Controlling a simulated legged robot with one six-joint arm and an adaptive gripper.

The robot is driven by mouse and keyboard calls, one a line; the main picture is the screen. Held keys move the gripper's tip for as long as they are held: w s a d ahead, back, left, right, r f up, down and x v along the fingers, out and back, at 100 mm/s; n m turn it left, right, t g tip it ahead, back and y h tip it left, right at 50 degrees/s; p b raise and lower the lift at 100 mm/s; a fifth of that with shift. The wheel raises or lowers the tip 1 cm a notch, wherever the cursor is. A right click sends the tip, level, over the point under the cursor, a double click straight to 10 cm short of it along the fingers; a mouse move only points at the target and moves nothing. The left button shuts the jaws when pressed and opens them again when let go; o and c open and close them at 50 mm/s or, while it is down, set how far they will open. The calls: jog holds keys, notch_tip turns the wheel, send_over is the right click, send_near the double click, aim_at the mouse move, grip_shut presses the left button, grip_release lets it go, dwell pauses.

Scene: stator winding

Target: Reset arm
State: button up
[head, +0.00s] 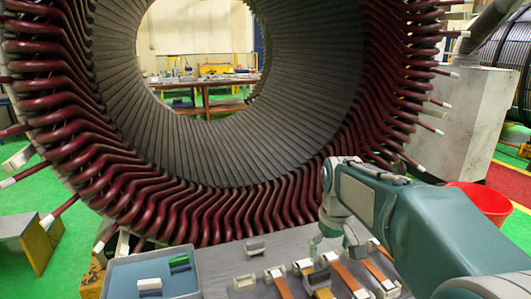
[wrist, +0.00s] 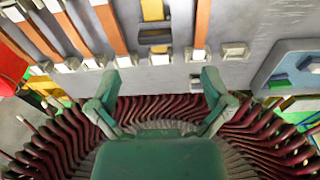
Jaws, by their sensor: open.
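My arm reaches in from the right in the head view, with my gripper (head: 325,243) low over the grey table (head: 222,262) in front of the stator. In the wrist view my gripper (wrist: 160,82) shows two green fingers spread wide apart, with nothing between them. Below the fingers in that view lie the stator's red coil ends (wrist: 275,135). The tips point toward the table edge with its row of white blocks and orange-brown strips.
The large stator (head: 220,190) with dark red coils fills the background. A blue tray (head: 122,275) holds green and white blocks at the lower left. Several orange-brown strips (head: 345,275) with white end blocks lie on the table. A red bucket (head: 480,200) stands at the right.

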jog(key=s+m+t, duration=0.2)
jog(key=s+t, duration=0.2)
jog(key=s, duration=1.8)
jog(key=shift+f+m, duration=0.25)
jog(key=shift+m, duration=0.15)
